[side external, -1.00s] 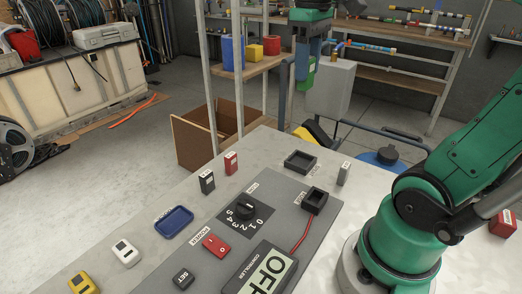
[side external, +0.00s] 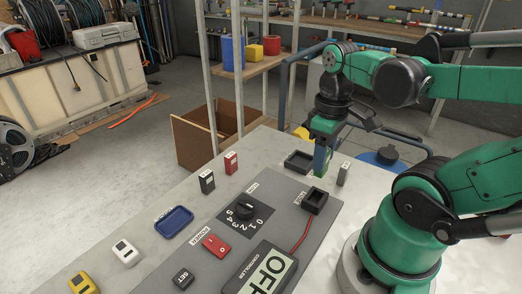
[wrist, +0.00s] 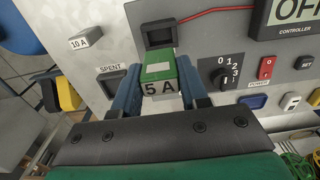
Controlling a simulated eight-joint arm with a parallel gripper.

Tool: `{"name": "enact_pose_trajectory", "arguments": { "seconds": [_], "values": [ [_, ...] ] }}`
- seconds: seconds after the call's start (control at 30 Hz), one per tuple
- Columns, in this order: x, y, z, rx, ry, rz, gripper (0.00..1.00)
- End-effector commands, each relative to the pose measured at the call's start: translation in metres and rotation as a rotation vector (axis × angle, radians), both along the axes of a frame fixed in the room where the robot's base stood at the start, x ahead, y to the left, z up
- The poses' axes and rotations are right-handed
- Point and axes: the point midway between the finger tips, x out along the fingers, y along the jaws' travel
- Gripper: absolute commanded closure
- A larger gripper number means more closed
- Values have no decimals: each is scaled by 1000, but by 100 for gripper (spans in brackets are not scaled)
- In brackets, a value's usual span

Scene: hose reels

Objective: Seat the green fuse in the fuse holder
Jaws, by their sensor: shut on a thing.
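My gripper (side external: 320,167) is shut on the green fuse (wrist: 158,70), which carries a 5 A label. In the wrist view the fuse sits between the blue fingers of my gripper (wrist: 159,66). The fuse holder (side external: 314,201) is a black square socket on the grey panel, with a red wire running from it. In the wrist view the fuse holder (wrist: 160,34) lies just beyond the fuse's far end, and its opening looks empty. In the side view my fingers are above the table, behind the holder, and largely hide the fuse.
The black SPENT tray (side external: 299,161) and a grey 10 A fuse (side external: 343,174) stand close to my gripper. A rotary knob (side external: 245,207), a red power switch (side external: 215,245) and the controller display (side external: 262,268) share the panel. A blue tray (side external: 174,222) lies at left.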

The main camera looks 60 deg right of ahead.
Motion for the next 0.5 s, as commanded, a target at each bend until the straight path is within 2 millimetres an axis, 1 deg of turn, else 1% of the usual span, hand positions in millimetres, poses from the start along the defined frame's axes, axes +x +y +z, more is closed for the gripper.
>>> {"name": "enact_pose_trajectory", "arguments": {
  "seconds": [0.1, 0.2, 0.3, 0.5],
  "values": [
    [0, 0, -19, 0, 0, 0, 100],
    [1, -1, -31, 0, 0, 0, 100],
    [1, -1, -38, 0, 0, 0, 100],
    [1, 0, -46, 0, 0, 0, 100]
  ]
}}
